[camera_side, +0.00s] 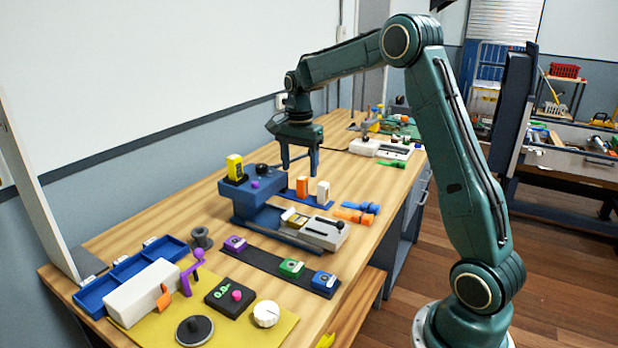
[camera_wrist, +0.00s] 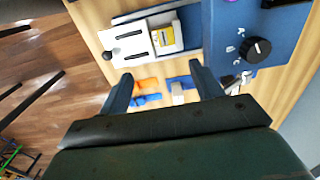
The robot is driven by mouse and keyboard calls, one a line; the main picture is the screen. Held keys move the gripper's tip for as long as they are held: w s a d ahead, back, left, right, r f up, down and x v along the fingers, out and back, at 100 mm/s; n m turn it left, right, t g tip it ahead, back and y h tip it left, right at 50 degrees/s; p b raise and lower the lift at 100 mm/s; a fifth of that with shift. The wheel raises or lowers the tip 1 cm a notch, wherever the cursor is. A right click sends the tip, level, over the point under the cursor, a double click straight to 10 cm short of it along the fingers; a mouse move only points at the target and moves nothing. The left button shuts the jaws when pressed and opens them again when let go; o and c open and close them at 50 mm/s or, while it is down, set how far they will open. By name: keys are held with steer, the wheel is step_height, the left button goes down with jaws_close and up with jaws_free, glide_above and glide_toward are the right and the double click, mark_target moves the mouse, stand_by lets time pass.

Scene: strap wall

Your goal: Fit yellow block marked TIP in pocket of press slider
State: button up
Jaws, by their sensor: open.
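The press (camera_side: 262,195) is blue with a dark knob and stands mid-table. Its pale slider (camera_side: 325,232) extends toward the front right and also shows in the wrist view (camera_wrist: 128,42). A yellow block with a pale label (camera_wrist: 166,38) sits at the slider; it looks seated in the pocket, but I cannot read its marking. Another yellow piece with a dark face (camera_side: 235,168) stands upright on top of the press; its marking is unreadable too. My gripper (camera_side: 300,172) is open and empty, pointing down behind the orange and white blocks, apart from the slider.
An orange block (camera_side: 302,187) and a white block (camera_side: 323,191) stand close to my fingers. Blue and orange clips (camera_side: 355,215) lie to their right. A dark strip (camera_side: 262,260) holds purple, green and blue blocks. A blue tray (camera_side: 130,270) is at the left.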

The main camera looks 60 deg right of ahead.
stand_by(0.3)
steer(key=s+a+r+n+t, duration=0.2)
steer(key=s+a+r+n, duration=0.35)
steer(key=s+a, duration=0.3)
steer(key=s+a+r+n+t, duration=0.2)
steer(key=s+a+r+n, duration=0.3)
steer(key=s+a+n, duration=0.3)
steer(key=s+a+f+n, duration=0.1)
steer(key=s+n, duration=0.1)
steer(key=s, duration=0.3)
steer(key=s+a+f+n+t, duration=0.1)
steer(key=s+a+n, duration=0.1)
steer(key=s, duration=0.3)
steer(key=shift+s+a+f+t, duration=0.25)
steer(key=shift+s+f+t, duration=0.05)
steer(key=shift+s+f, duration=0.05)
